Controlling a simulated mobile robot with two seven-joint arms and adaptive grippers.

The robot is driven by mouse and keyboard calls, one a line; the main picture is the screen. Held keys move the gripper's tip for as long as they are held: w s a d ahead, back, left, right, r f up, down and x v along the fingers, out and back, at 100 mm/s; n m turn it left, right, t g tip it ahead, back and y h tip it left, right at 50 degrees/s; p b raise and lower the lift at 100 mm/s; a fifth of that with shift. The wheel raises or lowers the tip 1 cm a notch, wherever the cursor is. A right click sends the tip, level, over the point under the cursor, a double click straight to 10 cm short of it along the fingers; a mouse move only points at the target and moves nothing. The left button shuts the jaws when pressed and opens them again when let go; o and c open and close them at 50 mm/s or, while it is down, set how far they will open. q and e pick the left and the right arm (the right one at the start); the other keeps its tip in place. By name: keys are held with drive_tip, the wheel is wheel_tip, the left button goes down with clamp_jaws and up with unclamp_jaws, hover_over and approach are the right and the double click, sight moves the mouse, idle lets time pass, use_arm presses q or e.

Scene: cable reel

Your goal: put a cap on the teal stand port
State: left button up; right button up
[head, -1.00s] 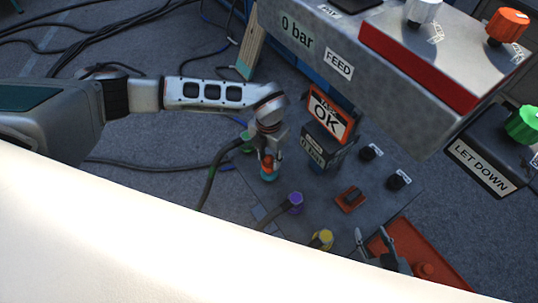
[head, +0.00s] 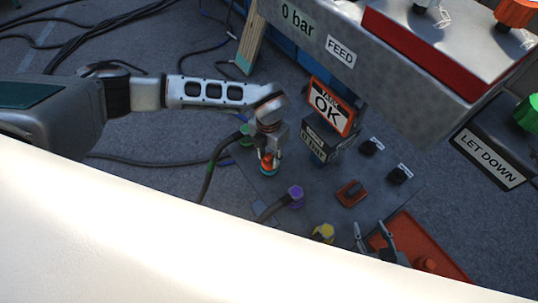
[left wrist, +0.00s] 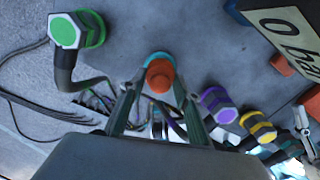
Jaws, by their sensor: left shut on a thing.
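The teal stand port (head: 268,173) stands on the dark stand top. My left gripper (head: 267,152) points down over it and is shut on an orange-red cap (head: 267,164). In the left wrist view the cap (left wrist: 160,76) sits between the two fingers, with a teal rim (left wrist: 157,58) showing behind it. The cap is at or just above the port's mouth; I cannot tell if it is seated. My right gripper (head: 375,238) is open, with its fingers apart, near the red tray (head: 408,230).
Green (head: 246,135), purple (head: 295,196) and yellow (head: 323,233) plugs with hoses stand around the teal port. A sign reading OK (head: 329,106) stands just behind. Dark knobs (head: 370,147) and a red switch (head: 350,193) are to the right. The FEED panel (head: 402,82) overhangs the back.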

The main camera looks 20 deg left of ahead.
use_arm(q)
drive_tip(key=shift+f, duration=0.35)
drive_tip(key=o, duration=1.2)
wheel_tip(320, 180, up, 12)
drive_tip(key=shift+r, duration=0.1)
